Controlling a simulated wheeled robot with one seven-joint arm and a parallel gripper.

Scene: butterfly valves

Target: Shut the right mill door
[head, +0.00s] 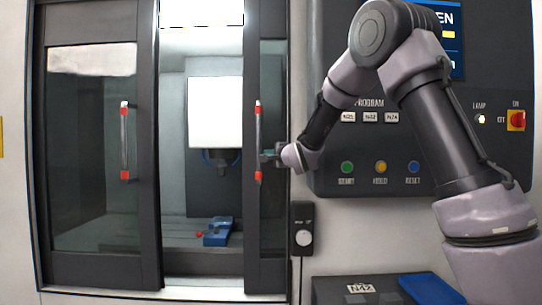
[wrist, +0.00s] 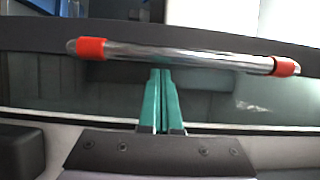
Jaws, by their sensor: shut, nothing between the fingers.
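The right mill door (head: 267,222) is a dark framed glass panel, standing to the right of an open gap into the mill. Its upright chrome handle (head: 258,140) has red ends. In the wrist view the handle (wrist: 190,56) runs across the upper part of the picture. My gripper (head: 266,156) is at the right side of the handle, near its lower half. In the wrist view its teal fingers (wrist: 161,75) are shut together with nothing between them. Their tips end right at the bar's edge; I cannot tell whether they touch it.
The left mill door (head: 95,160) with its own handle (head: 124,140) stands left of the gap. Inside is a blue vise (head: 216,232). The control panel (head: 330,165) is right of the door, behind my arm. A small switch box (head: 302,228) hangs below it.

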